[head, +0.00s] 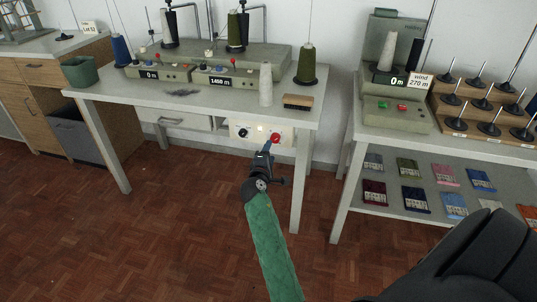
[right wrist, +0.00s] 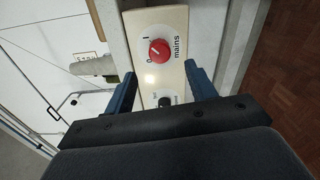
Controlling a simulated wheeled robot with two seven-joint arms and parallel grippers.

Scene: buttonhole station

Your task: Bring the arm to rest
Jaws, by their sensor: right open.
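My right gripper (head: 267,149) is at the end of the green-sleeved arm, in front of the panel (head: 256,128) under the edge of the middle table. Its blue fingers are open with nothing between them, and they also show in the right wrist view (right wrist: 161,84). The panel has a red knob (head: 276,138), labelled "mains" in the right wrist view (right wrist: 159,50), and a black knob (head: 243,133). The red knob stands beyond the fingertips, apart from them. Whether its mark points to 0 or 1 is hard to tell. My left gripper is not in view.
The middle table (head: 215,98) carries winding units, thread cones and a brush (head: 298,102). A drawer (head: 186,121) is under it. At right a shelf unit (head: 342,188) holds a counter machine (head: 395,115), spindle rack and colour packets. The parquet floor (head: 170,230) is clear at left.

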